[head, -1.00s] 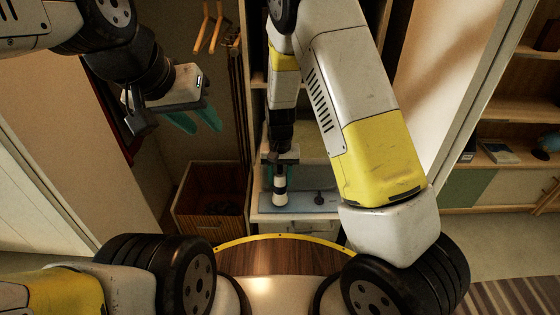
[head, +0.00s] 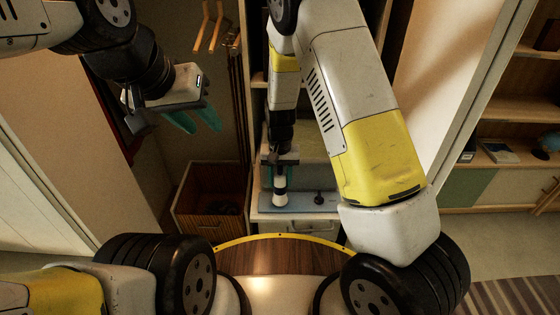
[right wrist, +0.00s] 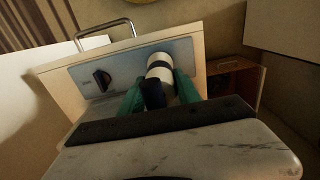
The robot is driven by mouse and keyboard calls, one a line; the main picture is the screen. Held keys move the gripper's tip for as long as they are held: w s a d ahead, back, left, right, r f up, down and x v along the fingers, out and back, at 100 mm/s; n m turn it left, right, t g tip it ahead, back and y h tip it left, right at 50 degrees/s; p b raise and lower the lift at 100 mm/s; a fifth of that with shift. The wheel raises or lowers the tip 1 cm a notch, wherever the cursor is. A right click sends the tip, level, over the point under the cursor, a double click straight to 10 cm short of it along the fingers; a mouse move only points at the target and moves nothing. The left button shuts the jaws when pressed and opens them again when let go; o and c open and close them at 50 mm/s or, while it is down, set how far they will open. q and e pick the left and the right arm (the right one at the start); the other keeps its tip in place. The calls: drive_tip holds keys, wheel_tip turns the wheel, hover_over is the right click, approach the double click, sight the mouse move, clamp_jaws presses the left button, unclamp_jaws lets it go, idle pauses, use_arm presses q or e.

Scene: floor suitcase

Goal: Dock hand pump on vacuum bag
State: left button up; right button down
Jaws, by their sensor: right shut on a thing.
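The hand pump (head: 280,186), a white cylinder with black bands, is upright in my right gripper (head: 280,175). In the right wrist view the pump (right wrist: 160,68) sits between the teal fingers of that gripper (right wrist: 158,92), which is shut on it. A flat blue-grey panel, seemingly the vacuum bag (head: 300,204), lies below and around the pump; it also shows in the right wrist view (right wrist: 128,60). A dark knob, perhaps its valve (head: 319,198), stands right of the pump. I cannot tell whether the pump touches the bag. My left gripper (head: 195,121) is open and empty, far left.
The bag lies on a pale drawer unit (head: 292,226) with a metal handle. A wooden bin (head: 207,205) stands to its left, and wooden hangers (head: 210,28) hang above. A shelf unit (head: 500,120) with books is at the far right.

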drive_tip(key=shift+f, duration=0.35)
drive_tip(key=c, duration=1.1)
unclamp_jaws()
drive_tip(key=shift+c, duration=0.2)
drive_tip(key=shift+r, duration=5.5)
